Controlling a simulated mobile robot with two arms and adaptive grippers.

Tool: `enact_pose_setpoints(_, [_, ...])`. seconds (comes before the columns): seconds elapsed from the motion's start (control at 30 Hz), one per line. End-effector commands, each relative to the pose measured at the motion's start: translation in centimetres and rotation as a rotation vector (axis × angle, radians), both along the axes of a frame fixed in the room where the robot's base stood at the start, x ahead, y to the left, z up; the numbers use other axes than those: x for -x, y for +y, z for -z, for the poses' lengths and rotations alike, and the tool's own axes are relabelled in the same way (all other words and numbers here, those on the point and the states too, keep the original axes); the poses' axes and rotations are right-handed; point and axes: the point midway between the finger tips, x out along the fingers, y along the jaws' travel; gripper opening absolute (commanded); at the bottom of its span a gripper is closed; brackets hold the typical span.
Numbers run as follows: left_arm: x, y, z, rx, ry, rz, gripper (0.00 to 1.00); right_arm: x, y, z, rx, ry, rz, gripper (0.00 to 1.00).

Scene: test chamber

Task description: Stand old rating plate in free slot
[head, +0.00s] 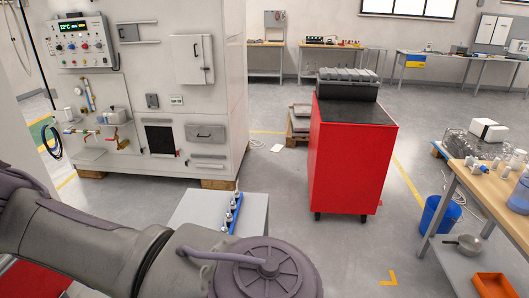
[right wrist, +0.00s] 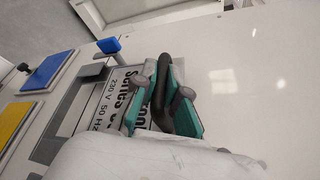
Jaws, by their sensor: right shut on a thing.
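The rating plate (right wrist: 106,97), pale with black lettering that includes "230 V 50 Hz", shows in the right wrist view. A ridged grey row on a black block (head: 347,82) stands on the red cart in the head view; separate slots cannot be made out. An arm crosses the lower left of the head view, but no gripper shows there.
In the right wrist view, a blue panel (right wrist: 48,72) and a yellow panel (right wrist: 14,118) lie left of the plate. In the head view, the red cart (head: 345,150) stands on open floor, right of the large cabinet (head: 215,100). A workbench (head: 480,195) stands at right.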

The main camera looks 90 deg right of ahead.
Motion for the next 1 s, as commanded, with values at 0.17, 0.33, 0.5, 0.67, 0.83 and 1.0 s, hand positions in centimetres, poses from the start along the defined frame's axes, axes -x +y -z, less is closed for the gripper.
enact_pose_setpoints(0.17, [0.0,0.0,0.0,0.000,0.000,0.000,0.69,0.0,0.0,-0.1,-0.002,-0.001,0.001,0.00])
enact_pose_setpoints(0.33, [0.0,0.0,0.4,0.000,0.000,0.000,0.69,0.4,0.0,0.0,-0.001,-0.003,0.001,0.00])
enact_pose_setpoints(0.5, [0.0,0.0,1.2,0.000,0.000,0.000,0.69,1.6,0.0,0.1,-0.001,-0.004,0.000,0.00])
enact_pose_setpoints(0.67, [0.0,0.0,1.9,0.000,0.000,0.000,0.69,2.8,0.1,0.1,-0.001,-0.004,0.000,0.00])
enact_pose_setpoints(0.83, [0.0,0.0,2.5,0.000,0.000,0.000,0.69,3.9,0.1,0.1,-0.001,-0.003,0.001,0.00])
enact_pose_setpoints(1.0, [0.0,0.0,3.2,0.000,0.000,0.001,0.69,5.1,0.2,0.1,-0.001,-0.003,0.001,0.00])
